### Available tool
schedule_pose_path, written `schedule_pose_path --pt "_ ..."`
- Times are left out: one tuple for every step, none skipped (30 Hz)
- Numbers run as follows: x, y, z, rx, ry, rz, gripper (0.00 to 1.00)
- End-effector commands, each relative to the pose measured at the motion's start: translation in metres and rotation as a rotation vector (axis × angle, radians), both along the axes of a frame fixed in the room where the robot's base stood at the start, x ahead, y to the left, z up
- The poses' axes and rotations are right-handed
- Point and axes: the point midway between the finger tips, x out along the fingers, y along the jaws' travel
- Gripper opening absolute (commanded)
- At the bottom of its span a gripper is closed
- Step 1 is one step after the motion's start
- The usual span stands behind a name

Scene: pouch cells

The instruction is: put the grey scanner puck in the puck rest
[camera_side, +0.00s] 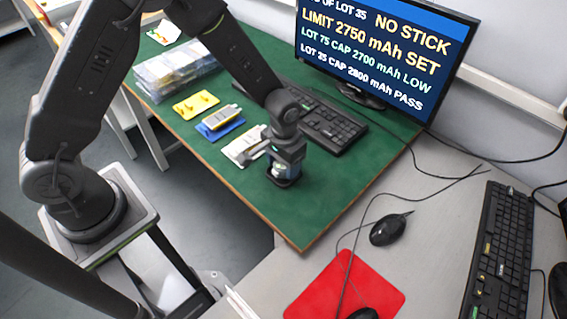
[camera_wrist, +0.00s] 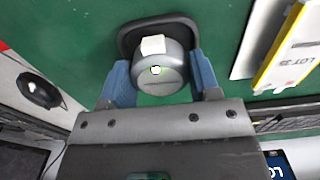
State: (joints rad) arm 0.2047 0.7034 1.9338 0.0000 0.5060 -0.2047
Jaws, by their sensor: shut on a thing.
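The grey scanner puck (camera_wrist: 157,84) is between the two blue fingers of my gripper (camera_wrist: 160,78) in the wrist view, with a white block on its top edge. My gripper is shut on it. The black puck rest (camera_wrist: 128,36), with a rounded rim, shows behind and beyond the puck. In the side view my gripper (camera_side: 284,168) points down over the dark rest (camera_side: 284,183) on the green mat. The puck is mostly hidden by the fingers there. I cannot tell whether the puck touches the rest's floor.
White, blue (camera_side: 222,129) and yellow (camera_side: 196,104) trays with pouch cells lie left of my gripper in the side view. A keyboard (camera_side: 335,128) and monitor stand behind. The mat's front corner is clear. A mouse (camera_side: 391,229) and red pad (camera_side: 318,294) lie on the grey desk.

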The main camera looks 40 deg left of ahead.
Motion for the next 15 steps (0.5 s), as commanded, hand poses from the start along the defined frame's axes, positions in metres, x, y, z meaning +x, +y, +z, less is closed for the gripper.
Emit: schedule_pose_path --pt "0.0005 0.0001 -0.0039 0.0 -0.001 0.0 0.31" --pt "0.0005 0.0001 -0.005 0.0 -0.002 0.0 0.31" --pt "0.0006 0.0001 -0.0057 0.0 -0.002 0.0 0.31" --pt "0.0007 0.0001 -0.0057 -0.001 -0.002 0.0 0.31" --pt "0.0007 0.0001 -0.0055 -0.001 -0.003 0.0 0.31" --pt "0.0007 0.0002 -0.0053 -0.001 -0.003 0.0 0.31" --pt "0.0007 0.0002 -0.0053 -0.001 -0.003 0.0 0.31" --pt "0.0007 0.0002 -0.0052 -0.001 -0.003 0.0 0.31" --pt "0.0007 0.0002 -0.0053 -0.001 -0.003 0.0 0.31" --pt "0.0006 0.0002 -0.0056 -0.001 -0.002 0.0 0.31" --pt "0.0005 0.0003 -0.0064 0.0 -0.002 0.0 0.31" --pt "0.0005 0.0003 -0.0076 0.0 -0.001 0.0 0.31" --pt "0.0004 0.0003 -0.0085 0.0 -0.001 0.0 0.31" --pt "0.0005 0.0003 -0.0085 0.0 -0.001 0.0 0.58" --pt "0.0005 0.0003 -0.0082 0.0 -0.002 0.0 0.62"
